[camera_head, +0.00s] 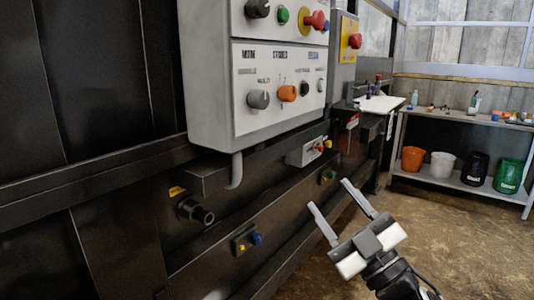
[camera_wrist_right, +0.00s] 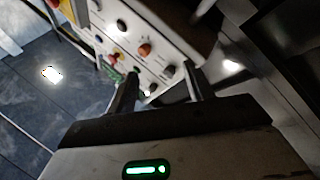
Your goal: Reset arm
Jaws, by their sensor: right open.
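My right gripper (camera_head: 338,212) is open and empty, in front of the dark compactor body at the lower right of the head view. Its two fingers stand apart and point up and left. In the right wrist view the open fingers (camera_wrist_right: 162,88) point toward the control panel (camera_wrist_right: 145,50). In the head view the white control panel (camera_head: 222,110) hangs at top centre, with an orange knob (camera_head: 287,93), grey and black knobs, a green button (camera_head: 283,15) and a red button (camera_head: 316,20). The gripper is apart from the panel. My left gripper is not in view.
The dark compactor wall (camera_head: 100,100) fills the left side. A small box with buttons (camera_head: 307,151) and a blue knob fitting (camera_head: 246,239) stick out from it. A shelf (camera_head: 455,185) at right holds several buckets. The brown floor (camera_head: 460,240) at right is clear.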

